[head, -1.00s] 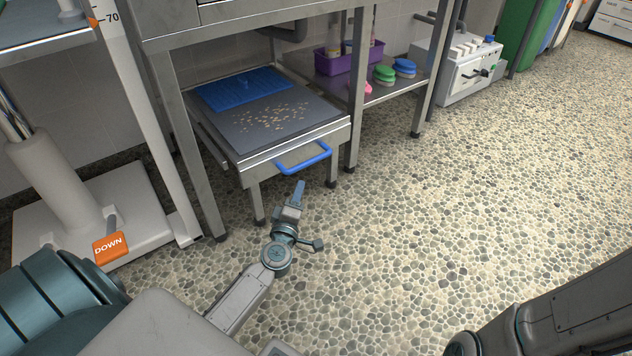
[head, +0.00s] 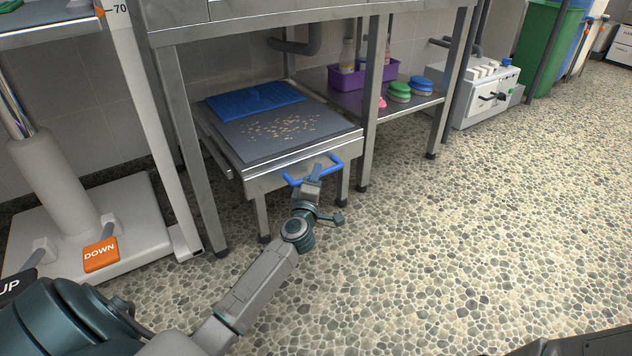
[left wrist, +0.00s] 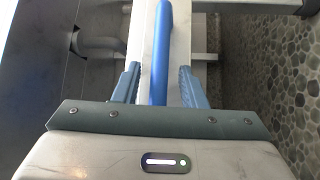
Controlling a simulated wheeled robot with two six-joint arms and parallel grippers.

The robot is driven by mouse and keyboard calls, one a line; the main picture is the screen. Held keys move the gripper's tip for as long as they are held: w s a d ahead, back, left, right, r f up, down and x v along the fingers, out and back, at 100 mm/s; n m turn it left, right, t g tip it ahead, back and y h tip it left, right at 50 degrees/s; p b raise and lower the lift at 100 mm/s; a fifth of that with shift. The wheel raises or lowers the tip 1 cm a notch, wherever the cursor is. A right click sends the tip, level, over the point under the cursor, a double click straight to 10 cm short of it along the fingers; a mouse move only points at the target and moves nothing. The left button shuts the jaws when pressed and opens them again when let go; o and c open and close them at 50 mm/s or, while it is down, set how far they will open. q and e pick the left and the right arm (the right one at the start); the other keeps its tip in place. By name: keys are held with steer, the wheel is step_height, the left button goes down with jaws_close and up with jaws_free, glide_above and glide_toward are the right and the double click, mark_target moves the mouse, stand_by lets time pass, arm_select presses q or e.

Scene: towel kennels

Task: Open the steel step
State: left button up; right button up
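The steel step (head: 262,177) stands under the steel table, with a dark grey top and a blue handle (head: 331,166) across its front. My left gripper (head: 313,172) is at the handle, covering part of its bar. In the left wrist view the blue handle (left wrist: 160,45) runs between the two fingers of the left gripper (left wrist: 158,70). The fingers are apart, with a gap on each side of the bar, so the gripper is open around it. My right gripper is out of view.
A blue mat (head: 255,98) and scattered crumbs (head: 283,127) lie on the step's top. The steel table's legs (head: 198,165) flank it. A white lift base with an orange DOWN pedal (head: 101,254) stands left. The pebbled floor in front and right is clear.

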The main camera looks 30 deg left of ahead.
arm_select(q)
steer(key=shift+w+a+r, duration=0.1)
steer(key=shift+w+a, duration=0.05)
steer(key=shift+w, duration=0.2)
jaws_close()
